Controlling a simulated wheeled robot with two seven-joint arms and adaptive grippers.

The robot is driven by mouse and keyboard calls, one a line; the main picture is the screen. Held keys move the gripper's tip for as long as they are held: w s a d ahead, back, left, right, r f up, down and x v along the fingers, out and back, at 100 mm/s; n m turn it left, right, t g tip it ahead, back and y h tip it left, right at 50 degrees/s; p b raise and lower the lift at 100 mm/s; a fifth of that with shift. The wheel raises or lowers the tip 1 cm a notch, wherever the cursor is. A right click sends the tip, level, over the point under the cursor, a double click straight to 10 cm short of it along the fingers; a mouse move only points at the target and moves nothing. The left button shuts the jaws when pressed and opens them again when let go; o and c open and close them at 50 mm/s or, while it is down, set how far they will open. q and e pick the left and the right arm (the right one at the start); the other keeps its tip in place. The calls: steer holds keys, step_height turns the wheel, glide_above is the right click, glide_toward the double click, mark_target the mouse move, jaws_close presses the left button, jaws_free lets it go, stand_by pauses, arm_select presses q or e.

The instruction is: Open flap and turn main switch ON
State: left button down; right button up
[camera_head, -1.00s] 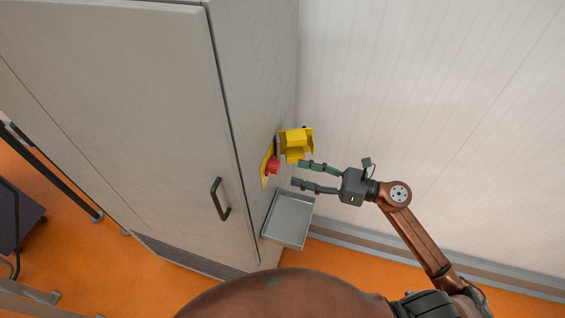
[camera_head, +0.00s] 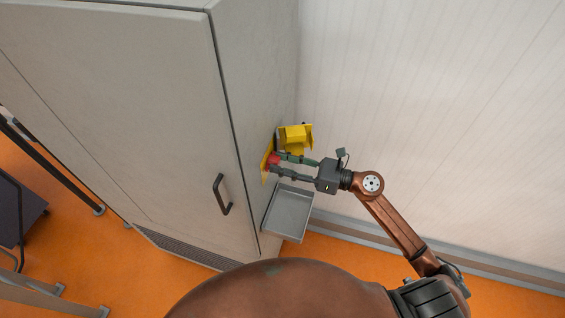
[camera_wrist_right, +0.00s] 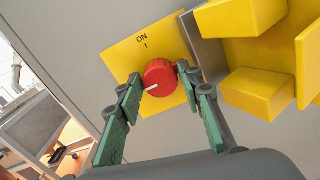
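The red main switch knob (camera_wrist_right: 160,77) sits on a yellow plate (camera_wrist_right: 118,50) marked ON and I, on the side of the grey cabinet; the knob also shows in the head view (camera_head: 273,160). Its white mark points left, away from the ON mark above it. The yellow flap (camera_head: 296,138) is swung open beside the plate and shows large in the wrist view (camera_wrist_right: 240,18). My right gripper (camera_head: 273,164) has its green fingers spread on both sides of the knob; whether they touch it I cannot tell. My left gripper is not in view.
A grey open tray (camera_head: 290,212) juts from the cabinet side below the switch. The cabinet door (camera_head: 120,110) has a dark handle (camera_head: 221,195). A pale wall (camera_head: 440,110) stands to the right, with free room before it.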

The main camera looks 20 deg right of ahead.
steer(key=c, duration=0.7)
steer(key=m+p, duration=0.1)
steer(key=m, duration=0.2)
steer(key=shift+m+p, duration=0.3)
steer(key=shift+m, duration=0.1)
steer(key=m+p, duration=0.1)
steer(key=m, duration=0.2)
steer(key=shift+w+r+m+p, duration=0.1)
steer(key=shift+m+p, duration=0.2)
steer(key=shift+p, duration=0.1)
steer(key=m+p, duration=0.3)
steer(key=m, duration=0.2)
steer(key=shift+d, duration=0.1)
steer(key=m+p, duration=0.1)
steer(key=m, duration=0.1)
steer(key=m+p, duration=0.2)
steer(key=m, duration=0.1)
steer(key=shift+f+m+p, duration=0.25)
steer(key=shift+m+p, duration=0.05)
